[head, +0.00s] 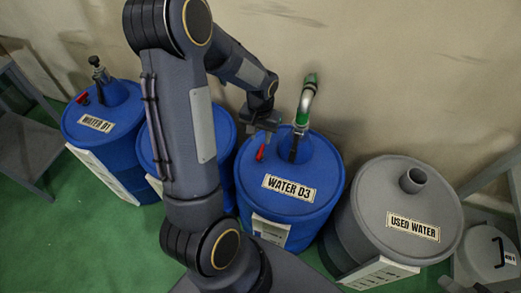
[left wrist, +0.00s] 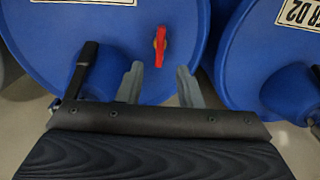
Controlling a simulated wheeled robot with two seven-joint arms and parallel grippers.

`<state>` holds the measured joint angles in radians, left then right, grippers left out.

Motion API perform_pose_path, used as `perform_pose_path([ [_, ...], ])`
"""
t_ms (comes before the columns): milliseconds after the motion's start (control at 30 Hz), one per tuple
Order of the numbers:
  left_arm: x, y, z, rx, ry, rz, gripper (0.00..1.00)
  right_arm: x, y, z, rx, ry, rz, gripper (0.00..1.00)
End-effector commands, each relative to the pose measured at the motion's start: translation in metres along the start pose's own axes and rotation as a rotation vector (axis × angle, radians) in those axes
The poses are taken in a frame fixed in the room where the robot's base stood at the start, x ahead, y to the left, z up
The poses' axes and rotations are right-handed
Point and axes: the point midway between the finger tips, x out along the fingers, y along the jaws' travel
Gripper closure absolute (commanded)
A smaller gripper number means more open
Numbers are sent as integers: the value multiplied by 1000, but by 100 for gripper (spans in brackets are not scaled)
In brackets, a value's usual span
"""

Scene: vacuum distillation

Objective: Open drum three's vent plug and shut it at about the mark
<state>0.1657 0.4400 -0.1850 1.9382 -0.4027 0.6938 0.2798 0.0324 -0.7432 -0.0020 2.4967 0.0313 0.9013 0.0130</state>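Drum three (head: 312,222) is the blue drum labelled WATER D3. Its red vent plug (head: 261,152) stands on the lid, left of the upright fitting with the green-ended hose. My left gripper (head: 263,124) is just behind the plug in the head view. In the left wrist view the red plug (left wrist: 160,45) lies ahead of the fingertips, in line with the gap between them. The left gripper (left wrist: 159,78) is open there, with nothing between its fingers. The plug looks apart from both fingers. My right gripper is not in view.
Drum one (head: 95,118) stands at the left; another blue drum (head: 150,160) is partly hidden by my arm. A grey USED WATER drum (head: 375,215) stands at the right. The wall is close behind.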

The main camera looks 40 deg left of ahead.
Motion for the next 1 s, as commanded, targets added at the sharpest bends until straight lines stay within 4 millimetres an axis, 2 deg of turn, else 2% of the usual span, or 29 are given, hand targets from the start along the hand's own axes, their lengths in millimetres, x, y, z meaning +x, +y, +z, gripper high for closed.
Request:
perform_pose_path([
  [200, 35, 0, 1, -1, -5, 0, 67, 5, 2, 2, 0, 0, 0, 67],
  [400, 62, 0, 1, 1, -4, 0, 67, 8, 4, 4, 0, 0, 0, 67],
  [567, 72, 0, 1, -1, -1, 1, 67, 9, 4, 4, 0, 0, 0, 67],
  [800, 72, 0, 1, -1, -1, 1, 67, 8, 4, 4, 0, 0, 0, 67],
  [867, 72, 0, 1, -1, 0, 1, 72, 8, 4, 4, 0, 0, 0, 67],
  [1000, 72, 0, 0, -1, 0, 1, 91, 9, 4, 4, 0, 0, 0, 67],
])
